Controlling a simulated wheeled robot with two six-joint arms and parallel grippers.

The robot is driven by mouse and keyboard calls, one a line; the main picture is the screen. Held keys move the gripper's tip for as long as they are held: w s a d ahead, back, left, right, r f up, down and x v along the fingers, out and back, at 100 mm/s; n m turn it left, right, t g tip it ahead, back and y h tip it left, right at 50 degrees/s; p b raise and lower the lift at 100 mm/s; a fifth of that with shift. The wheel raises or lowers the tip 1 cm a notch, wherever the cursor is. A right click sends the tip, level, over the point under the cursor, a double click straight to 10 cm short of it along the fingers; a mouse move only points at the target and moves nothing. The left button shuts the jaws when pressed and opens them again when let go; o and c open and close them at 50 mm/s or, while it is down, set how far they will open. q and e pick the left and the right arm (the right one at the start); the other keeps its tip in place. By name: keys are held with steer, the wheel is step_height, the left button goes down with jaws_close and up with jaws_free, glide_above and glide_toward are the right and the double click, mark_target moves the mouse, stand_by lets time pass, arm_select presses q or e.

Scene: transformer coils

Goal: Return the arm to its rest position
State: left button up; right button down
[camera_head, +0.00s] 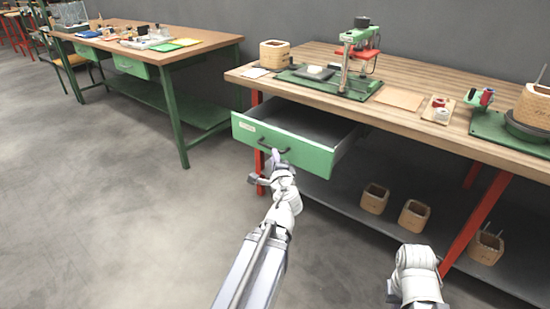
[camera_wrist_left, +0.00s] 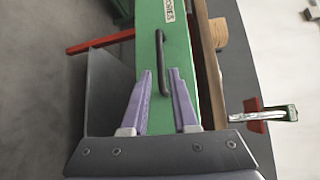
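My left gripper (camera_head: 268,163) is at the front of the pulled-out green drawer (camera_head: 240,131). The drawer's dark handle (camera_head: 272,147) is right by the fingertips. In the left wrist view, my left gripper (camera_wrist_left: 160,73) has its two fingers apart, one on each side of the handle (camera_wrist_left: 161,50). A gap shows between each finger and the handle. The drawer front also shows there with its label (camera_wrist_left: 169,10). Part of my right arm shows at the bottom right of the head view; its gripper cannot be seen.
The wooden workbench (camera_head: 420,75) above the drawer carries a green press (camera_head: 360,45), wooden blocks and small parts. Several wooden coil blocks stand on its lower shelf (camera_head: 345,200). Another bench (camera_head: 195,48) with green drawers stands at the left. The floor (camera_head: 100,220) between is clear.

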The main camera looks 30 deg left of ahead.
arm_select(q)
steer(key=shift+d, duration=0.1)
steer(key=s+d+f+n+g+h, duration=0.2)
steer(key=d+f+n+g, duration=0.1)
steer(key=d+f, duration=0.4)
steer(key=s+d+f+n+g+h, duration=0.35)
steer(key=d+f, duration=0.25)
steer(key=d, duration=0.4)
steer(key=s+d+f+n+g+h, duration=0.1)
steer(key=s+d+f+g+h, duration=0.15)
steer(key=s+d, duration=0.55)
steer(key=s+d+f+g+h, duration=0.1)
steer(key=s+d+f+g, duration=0.3)
steer(key=d, duration=0.6)
step_height(320, 180, up, 37)
steer(key=p, duration=3.6)
steer(key=shift+s+h, duration=0.3)
